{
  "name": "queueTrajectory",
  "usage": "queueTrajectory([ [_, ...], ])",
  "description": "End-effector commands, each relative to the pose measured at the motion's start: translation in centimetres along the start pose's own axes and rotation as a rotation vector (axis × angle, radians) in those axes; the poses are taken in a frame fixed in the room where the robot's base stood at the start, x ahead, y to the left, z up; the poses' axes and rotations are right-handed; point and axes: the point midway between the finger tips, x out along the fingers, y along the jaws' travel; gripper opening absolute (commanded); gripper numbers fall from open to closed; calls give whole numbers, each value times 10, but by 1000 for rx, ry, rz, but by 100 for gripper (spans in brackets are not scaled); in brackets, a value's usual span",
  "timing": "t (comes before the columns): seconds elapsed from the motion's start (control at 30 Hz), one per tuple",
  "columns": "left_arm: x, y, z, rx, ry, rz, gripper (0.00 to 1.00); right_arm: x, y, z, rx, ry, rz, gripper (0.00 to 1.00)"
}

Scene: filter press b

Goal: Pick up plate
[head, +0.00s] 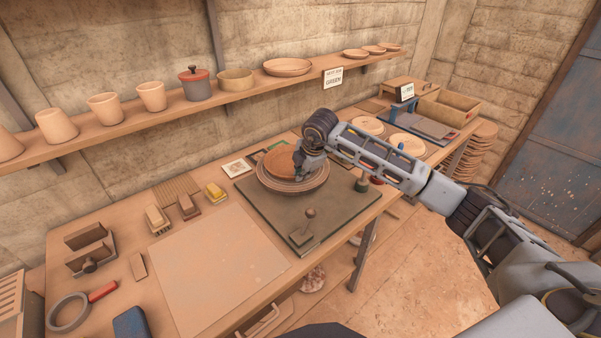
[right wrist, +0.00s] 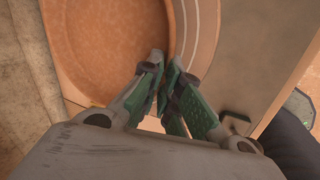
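The plate (head: 281,163) is a round orange-brown disc with a raised rim. In the head view it is over a pale ringed round base (head: 311,184) on the dark green board. My right gripper (head: 300,166) reaches in from the right at the plate's right edge. In the right wrist view the plate (right wrist: 108,45) fills the upper left, and the fingers of my right gripper (right wrist: 167,64) are nearly together with the plate's rim between the tips. The ringed base (right wrist: 207,40) shows to the right of the rim. My left gripper is not in view.
A shelf (head: 210,105) with cups, a lidded jar and bowls runs along the wall behind. Pale discs (head: 407,147) lie to the right. A bare pale sheet (head: 215,268) covers the front left.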

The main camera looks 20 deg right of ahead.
Motion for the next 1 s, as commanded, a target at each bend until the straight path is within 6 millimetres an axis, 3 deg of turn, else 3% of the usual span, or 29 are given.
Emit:
queueTrajectory([
  [0.6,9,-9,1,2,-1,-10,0,-74,32,0,0,0,7,0],
  [1.0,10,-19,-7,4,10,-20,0,-89,37,0,0,0,4,0],
])
